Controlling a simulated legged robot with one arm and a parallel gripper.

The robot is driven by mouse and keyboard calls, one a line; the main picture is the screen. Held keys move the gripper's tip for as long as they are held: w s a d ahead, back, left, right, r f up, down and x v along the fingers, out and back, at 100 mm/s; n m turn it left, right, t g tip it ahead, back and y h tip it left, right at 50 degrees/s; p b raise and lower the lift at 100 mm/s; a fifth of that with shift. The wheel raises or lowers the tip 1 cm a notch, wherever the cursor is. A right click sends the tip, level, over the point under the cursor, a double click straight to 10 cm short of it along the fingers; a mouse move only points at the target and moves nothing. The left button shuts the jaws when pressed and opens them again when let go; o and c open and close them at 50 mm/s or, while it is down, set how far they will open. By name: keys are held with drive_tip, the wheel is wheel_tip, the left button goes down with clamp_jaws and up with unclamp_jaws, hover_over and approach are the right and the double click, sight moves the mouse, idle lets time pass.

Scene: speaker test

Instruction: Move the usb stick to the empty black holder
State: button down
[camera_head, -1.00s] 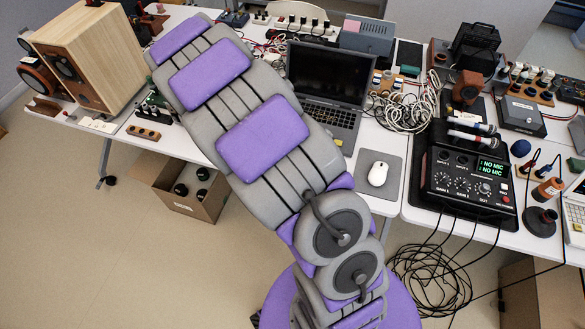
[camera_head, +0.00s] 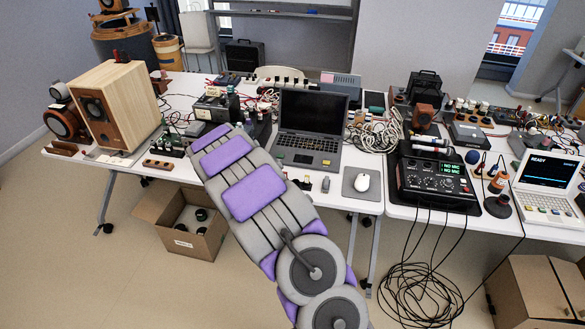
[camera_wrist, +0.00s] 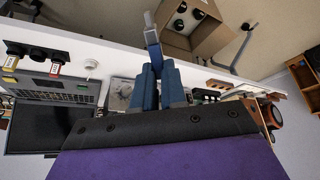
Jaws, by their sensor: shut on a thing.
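The usb stick (camera_wrist: 150,28) is a light grey, slim piece with a narrower metal-like tip, at the top middle of the wrist view. My gripper (camera_wrist: 153,62) has dark blue fingers shut on its lower end, and the stick points away from me. At the left of the wrist view a black holder (camera_wrist: 36,52) stands at the table edge. In the head view my arm hides the gripper and the held stick.
The open laptop (camera_head: 308,142) stands mid-table, with the mouse (camera_head: 362,182) on a grey pad to its right. The audio mixer (camera_head: 432,180) stands farther right. A wooden speaker (camera_head: 117,105) is at the left. An open cardboard box (camera_head: 190,245) is on the floor below the table.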

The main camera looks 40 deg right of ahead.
drive_tip(key=w+d+f+m+t+h, duration=0.2)
drive_tip(key=d+f+m+t+h, duration=0.15)
drive_tip(key=d, duration=0.75)
drive_tip(key=w+d+f+m+t+h, duration=0.25)
drive_tip(key=d+h, duration=0.25)
drive_tip(key=d, duration=0.6)
drive_tip(key=shift+s+d+f+m+h+b, duration=0.3)
drive_tip(key=shift+s+d+f+h, duration=0.4)
drive_tip(key=shift+d, duration=0.9)
drive_tip(key=shift+s+d+f+m+h+b, duration=0.15)
drive_tip(key=shift+s+d+f+h+b, duration=0.65)
drive_tip(key=shift+d, duration=0.8)
drive_tip(key=shift+s+d+f+m+h, duration=0.3)
drive_tip(key=shift+s+d+h, duration=0.25)
drive_tip(key=shift+s+d, duration=0.75)
drive_tip(key=shift+w+d, duration=0.3)
drive_tip(key=shift+w, duration=0.05)
drive_tip(key=shift+d+f, duration=0.1)
drive_tip(key=shift+d, duration=0.05)
drive_tip(key=shift+s, duration=0.1)
